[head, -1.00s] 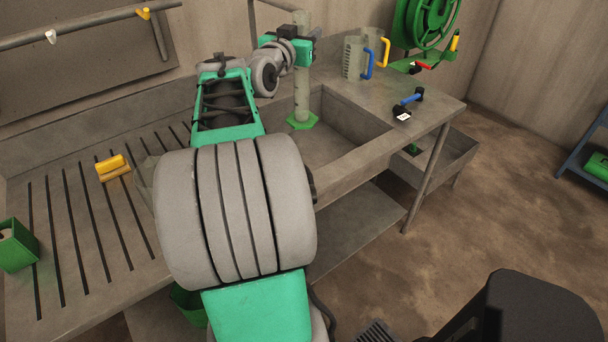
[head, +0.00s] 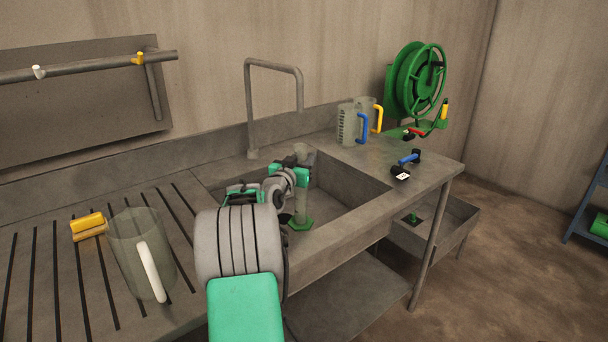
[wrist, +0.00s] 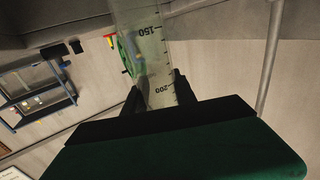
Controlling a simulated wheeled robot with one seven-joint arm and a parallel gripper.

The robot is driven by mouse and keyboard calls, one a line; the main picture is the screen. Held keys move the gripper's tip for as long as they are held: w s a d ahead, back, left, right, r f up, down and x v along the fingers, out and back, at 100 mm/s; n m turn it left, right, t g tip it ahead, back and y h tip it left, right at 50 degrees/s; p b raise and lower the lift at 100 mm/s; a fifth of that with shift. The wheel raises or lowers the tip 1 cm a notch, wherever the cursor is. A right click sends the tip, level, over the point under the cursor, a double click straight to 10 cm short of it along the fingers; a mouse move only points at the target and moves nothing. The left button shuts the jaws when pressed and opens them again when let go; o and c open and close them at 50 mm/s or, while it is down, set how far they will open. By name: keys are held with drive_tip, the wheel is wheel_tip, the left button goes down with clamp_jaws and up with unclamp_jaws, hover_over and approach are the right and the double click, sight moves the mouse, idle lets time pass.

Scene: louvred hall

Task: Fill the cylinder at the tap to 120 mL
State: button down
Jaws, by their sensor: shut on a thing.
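The clear measuring cylinder (head: 304,203) is upright, with a green hexagonal foot, in the head view. My gripper (head: 291,174) is shut around its upper part. The tap (head: 275,65) is a bent grey pipe behind the basin. Its downturned outlet shows above the cylinder's mouth in the picture, but I cannot tell whether they line up in depth. The foot shows against the sink basin (head: 345,190); its support is unclear.
A clear jug (head: 135,255) with a white handle and a yellow block (head: 89,226) stand on the slatted drainboard at left. Jugs with blue and yellow handles (head: 349,125) and a green hose reel (head: 415,85) are at back right. A wall rail (head: 100,65) carries small white and yellow levers.

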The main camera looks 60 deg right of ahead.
drive_tip(key=shift+w+d+f, duration=0.1)
drive_tip(key=shift+d+f, duration=0.15)
drive_tip(key=shift+f, duration=0.6)
drive_tip(key=shift+w+d+f, duration=0.15)
drive_tip(key=shift+d+f, duration=0.15)
drive_tip(key=shift+f, duration=0.5)
drive_tip(key=shift+w+d+f, duration=0.1)
drive_tip(key=shift+d+f, duration=0.15)
drive_tip(key=shift+f, duration=0.7)
drive_tip(key=c, duration=1)
unclamp_jaws()
drive_tip(key=a, duration=0.8)
drive_tip(key=a+b, duration=0.1)
drive_tip(key=a, duration=0.3)
drive_tip(key=shift+s, duration=0.35)
